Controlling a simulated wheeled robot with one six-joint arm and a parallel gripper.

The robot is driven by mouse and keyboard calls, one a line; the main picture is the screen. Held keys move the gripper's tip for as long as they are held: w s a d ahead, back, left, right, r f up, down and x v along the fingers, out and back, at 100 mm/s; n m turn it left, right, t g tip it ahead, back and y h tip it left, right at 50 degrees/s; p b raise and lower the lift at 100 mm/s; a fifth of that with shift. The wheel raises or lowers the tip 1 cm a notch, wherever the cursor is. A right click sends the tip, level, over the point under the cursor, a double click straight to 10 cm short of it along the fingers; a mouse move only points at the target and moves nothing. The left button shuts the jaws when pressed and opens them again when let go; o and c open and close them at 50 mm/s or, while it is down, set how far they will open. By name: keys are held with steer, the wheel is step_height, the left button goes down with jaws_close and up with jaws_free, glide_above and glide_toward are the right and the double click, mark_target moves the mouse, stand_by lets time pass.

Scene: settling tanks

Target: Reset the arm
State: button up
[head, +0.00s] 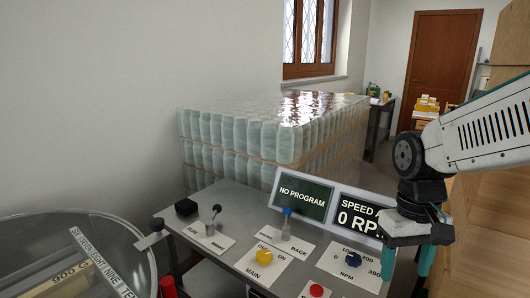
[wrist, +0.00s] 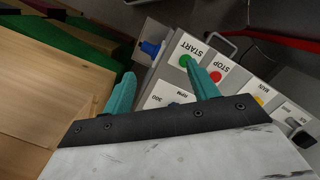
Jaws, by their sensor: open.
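My gripper (head: 406,262) hangs from my arm at the right of the head view, in front of the right end of a control panel (head: 222,256). Its two teal fingers are apart with nothing between them. In the wrist view my gripper (wrist: 165,88) points down over the panel's edge. The green START button (wrist: 185,61) and red STOP button (wrist: 215,76) lie just beyond the right fingertip. I cannot tell how high the fingers are above the panel.
The panel carries a yellow MAIN knob (head: 263,255), a blue RPM knob (head: 349,257) and a sign reading NO PROGRAM (head: 303,198). A wrapped pallet (head: 262,137) stands behind. Wooden boards (head: 487,217) are close at right. A clear round tank (head: 78,236) is at left.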

steer(key=s+r+t, duration=0.2)
steer(key=s+r, duration=0.2)
steer(key=s, duration=0.8)
steer(key=shift+d+r+m+t, duration=0.3)
steer(key=shift+d+m+t, duration=0.05)
steer(key=shift+m+t, duration=0.05)
steer(key=shift+o, duration=0.4)
stand_by(0.4)
